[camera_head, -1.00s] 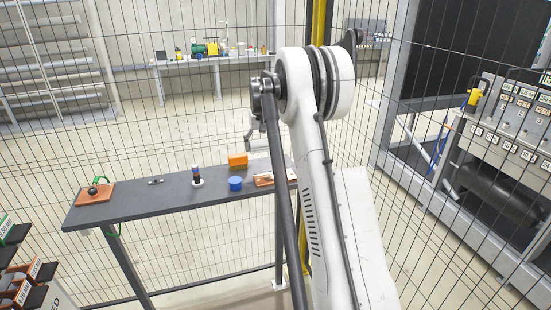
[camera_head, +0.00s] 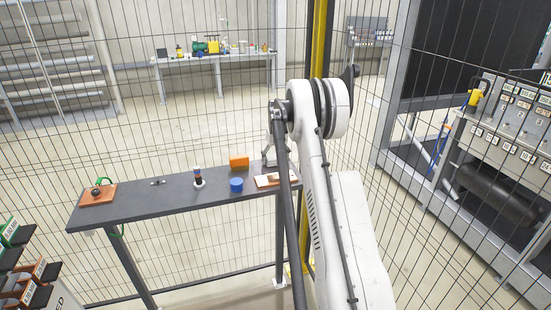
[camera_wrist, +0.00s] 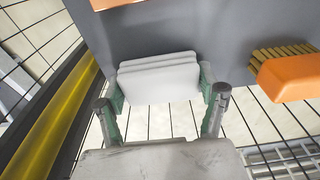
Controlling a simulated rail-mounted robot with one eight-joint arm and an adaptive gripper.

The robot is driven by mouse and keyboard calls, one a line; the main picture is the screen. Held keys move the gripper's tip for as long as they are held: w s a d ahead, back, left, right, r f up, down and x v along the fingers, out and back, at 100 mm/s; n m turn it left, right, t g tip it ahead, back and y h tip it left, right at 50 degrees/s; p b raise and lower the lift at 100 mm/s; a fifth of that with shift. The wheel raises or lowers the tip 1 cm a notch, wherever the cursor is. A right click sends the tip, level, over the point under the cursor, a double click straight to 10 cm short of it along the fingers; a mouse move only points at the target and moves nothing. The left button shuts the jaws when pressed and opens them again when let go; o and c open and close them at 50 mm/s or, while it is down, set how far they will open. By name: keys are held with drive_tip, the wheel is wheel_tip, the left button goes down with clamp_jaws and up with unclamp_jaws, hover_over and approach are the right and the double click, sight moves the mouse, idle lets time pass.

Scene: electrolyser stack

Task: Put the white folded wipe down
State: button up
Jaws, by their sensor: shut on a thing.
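The white folded wipe (camera_wrist: 158,80) shows in the wrist view as a stack of pale layers between the two green-padded fingers. My gripper (camera_wrist: 162,92) is shut on it. The grey bench top (camera_wrist: 225,28) lies behind the wipe in that view; I cannot tell the gap between them. In the head view my gripper (camera_head: 269,158) is small and partly hidden by my arm, near the right end of the bench (camera_head: 140,205), close to a brown board (camera_head: 262,184) with something pale on it. The wipe cannot be made out clearly there.
An orange brush (camera_wrist: 292,77) with tan bristles is right of the wipe in the wrist view. On the bench stand an orange block (camera_head: 239,162), a blue round container (camera_head: 236,184), a dark bottle (camera_head: 198,177) and a left board (camera_head: 98,194). A mesh fence and yellow post (camera_head: 319,50) are close.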

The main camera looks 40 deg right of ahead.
drive_tip(key=shift+f, duration=0.15)
drive_tip(key=o, duration=1.1)
